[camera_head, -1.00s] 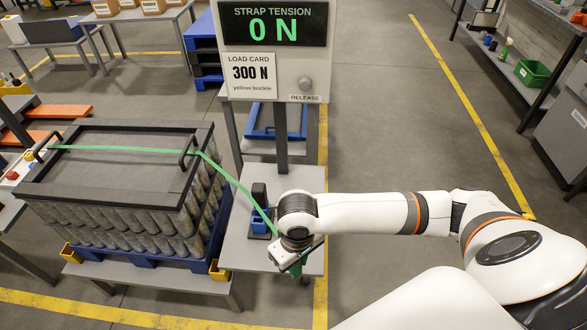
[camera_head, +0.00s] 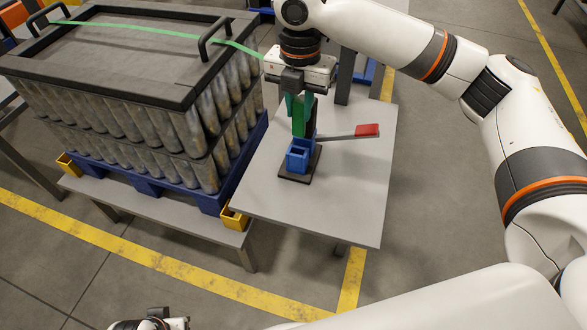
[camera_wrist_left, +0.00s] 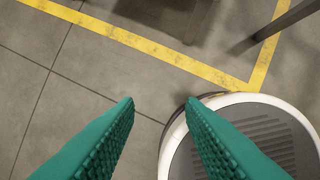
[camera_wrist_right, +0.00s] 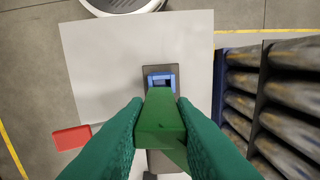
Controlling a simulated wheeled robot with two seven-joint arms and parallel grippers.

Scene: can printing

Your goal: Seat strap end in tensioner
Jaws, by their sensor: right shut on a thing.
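The green strap (camera_head: 130,30) runs over the crate's dark lid and under or past a handle towards my right gripper (camera_head: 299,125). That gripper points down over the tensioner, shut on the green strap end (camera_wrist_right: 160,122), a block between its green fingers in the right wrist view. The tensioner has a blue block (camera_head: 298,158) on a dark base, and a lever with a red grip (camera_head: 367,130) reaching right. In the right wrist view the blue slot (camera_wrist_right: 162,78) shows just beyond the strap end; contact cannot be told. My left gripper (camera_wrist_left: 160,103) is open and empty above the floor.
The grey table (camera_head: 345,205) is bare around the tensioner. The crate of stacked cans (camera_head: 150,130) stands on a blue pallet (camera_head: 205,195) to the left, with yellow corner pieces (camera_head: 235,218). A post rises behind the tensioner. Yellow floor lines (camera_head: 130,252) run in front.

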